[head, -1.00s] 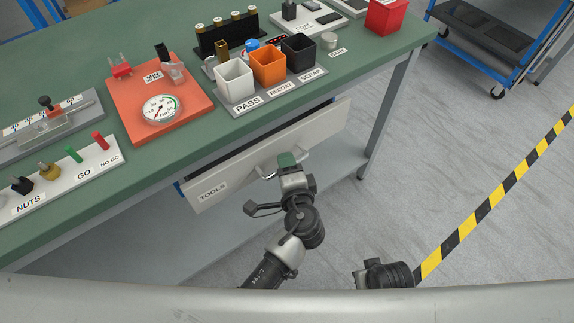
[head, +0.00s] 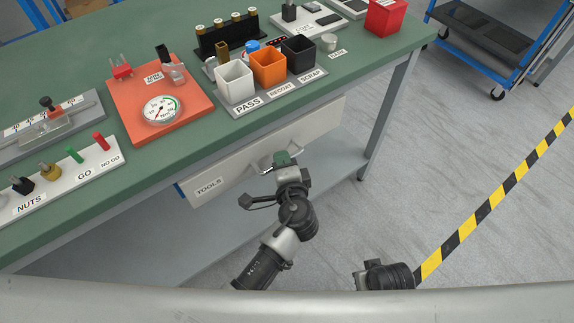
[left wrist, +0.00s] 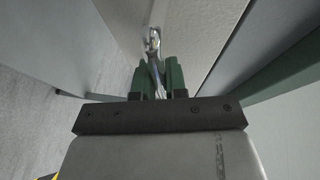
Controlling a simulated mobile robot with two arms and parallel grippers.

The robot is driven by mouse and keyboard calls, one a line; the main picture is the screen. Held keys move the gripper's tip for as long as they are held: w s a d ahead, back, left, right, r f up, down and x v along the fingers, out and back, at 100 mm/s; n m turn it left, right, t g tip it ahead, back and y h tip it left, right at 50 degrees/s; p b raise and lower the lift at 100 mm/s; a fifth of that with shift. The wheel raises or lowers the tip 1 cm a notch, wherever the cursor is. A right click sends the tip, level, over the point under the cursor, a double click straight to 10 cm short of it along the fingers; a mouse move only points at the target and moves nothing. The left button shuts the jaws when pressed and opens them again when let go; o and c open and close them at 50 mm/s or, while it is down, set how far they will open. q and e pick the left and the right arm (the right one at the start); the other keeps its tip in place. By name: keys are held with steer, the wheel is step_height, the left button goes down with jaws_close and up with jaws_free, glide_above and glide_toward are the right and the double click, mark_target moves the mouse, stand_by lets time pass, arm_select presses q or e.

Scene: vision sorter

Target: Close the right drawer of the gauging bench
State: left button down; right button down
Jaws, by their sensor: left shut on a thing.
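The right drawer (head: 228,167) of the gauging bench has a pale front with a TOOLS label. In the head view its front sits close under the green bench top (head: 140,178), with no open interior showing. My left gripper (head: 283,158) is at the middle of the drawer front. In the left wrist view its green fingers (left wrist: 160,80) are shut on the metal drawer handle (left wrist: 154,42). The fingers hide part of the handle. A part of my right arm shows at the lower edge of the head view, but its gripper does not.
On the bench top are a sorting tray with white (head: 234,82), orange (head: 268,68) and black (head: 298,53) bins, and a red plate (head: 130,112) with a dial gauge. A bench leg (head: 385,120) stands right of the drawer.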

arm_select(q)
steer(key=shift+w+a, duration=0.8)
steer(key=shift+w, duration=0.25)
arm_select(e)
steer(key=shift+s+f, duration=0.15)
steer(key=shift+f, duration=0.1)
arm_select(q)
steer(key=shift+r, duration=0.1)
steer(key=c, duration=1.2)
jaws_free()
steer(key=shift+w+a, duration=0.1)
